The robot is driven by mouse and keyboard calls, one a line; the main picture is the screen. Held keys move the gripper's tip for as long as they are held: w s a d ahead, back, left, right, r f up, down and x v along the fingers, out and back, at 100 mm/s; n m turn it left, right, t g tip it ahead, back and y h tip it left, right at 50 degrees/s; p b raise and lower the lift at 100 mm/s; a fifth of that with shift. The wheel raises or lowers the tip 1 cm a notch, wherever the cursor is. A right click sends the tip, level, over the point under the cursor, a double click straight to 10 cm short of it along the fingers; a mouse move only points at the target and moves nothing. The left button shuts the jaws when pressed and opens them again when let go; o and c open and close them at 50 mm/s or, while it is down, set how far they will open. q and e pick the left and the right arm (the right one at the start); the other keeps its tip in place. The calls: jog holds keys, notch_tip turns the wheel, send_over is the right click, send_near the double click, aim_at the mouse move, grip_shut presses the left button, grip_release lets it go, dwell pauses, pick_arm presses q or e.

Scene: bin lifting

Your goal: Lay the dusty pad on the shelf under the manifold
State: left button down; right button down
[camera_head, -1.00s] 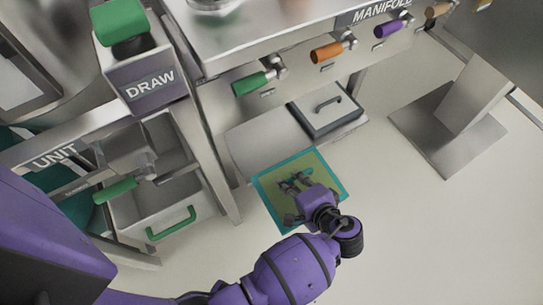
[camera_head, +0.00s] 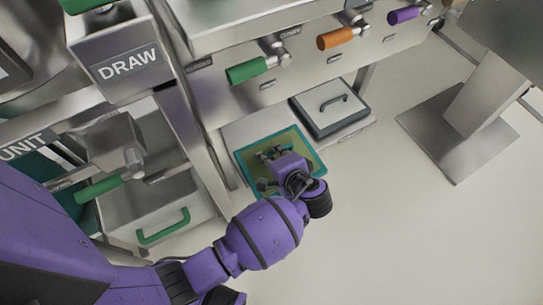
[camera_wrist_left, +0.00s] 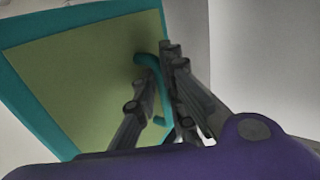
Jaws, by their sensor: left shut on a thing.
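The dusty pad (camera_head: 292,141) is a square olive panel with a teal border. It also fills the left part of the left wrist view (camera_wrist_left: 75,75), with a teal handle (camera_wrist_left: 155,68) standing on it. My left gripper (camera_head: 268,156) is shut on that handle, over the pad's middle. The shelf (camera_head: 258,124) is a grey metal plate under the manifold (camera_head: 305,75). In the head view the pad overlaps the shelf's front left part; I cannot tell whether they touch. My right gripper is not in view.
A grey pad with a dark handle (camera_head: 345,121) sits on the shelf's right half. Green (camera_head: 247,70), orange (camera_head: 335,38) and purple (camera_head: 404,15) valve handles stick out above. A metal leg (camera_head: 196,140) stands left of the shelf.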

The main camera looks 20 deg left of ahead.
pick_arm(q)
jog(key=shift+r, duration=0.1)
jog(key=c, duration=1.8)
grip_release()
